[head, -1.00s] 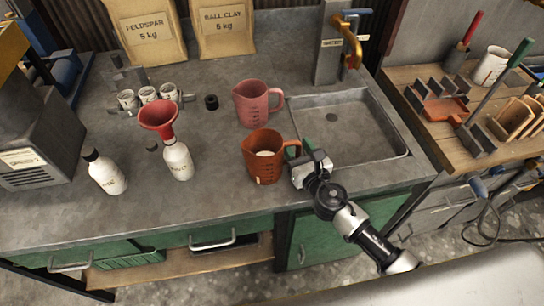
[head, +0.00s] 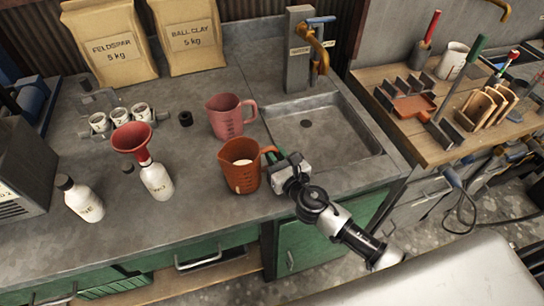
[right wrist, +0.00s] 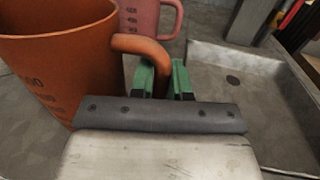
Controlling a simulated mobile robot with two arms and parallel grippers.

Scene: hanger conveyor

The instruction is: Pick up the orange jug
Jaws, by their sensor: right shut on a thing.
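The orange jug (head: 240,168) stands upright on the grey counter, with something pale inside it. Its handle points right, toward my right gripper (head: 277,158). In the right wrist view the orange jug (right wrist: 62,62) fills the left side, and its handle runs down to the green fingers of my right gripper (right wrist: 162,80). The right gripper is shut on the handle. I cannot tell whether the jug's base is clear of the counter. My left gripper is not in view.
A pink jug (head: 230,116) stands just behind the orange jug. A sink (head: 330,130) lies to the right. A bottle with a red funnel (head: 133,141), another white bottle (head: 80,199) and several small cups (head: 141,112) stand to the left.

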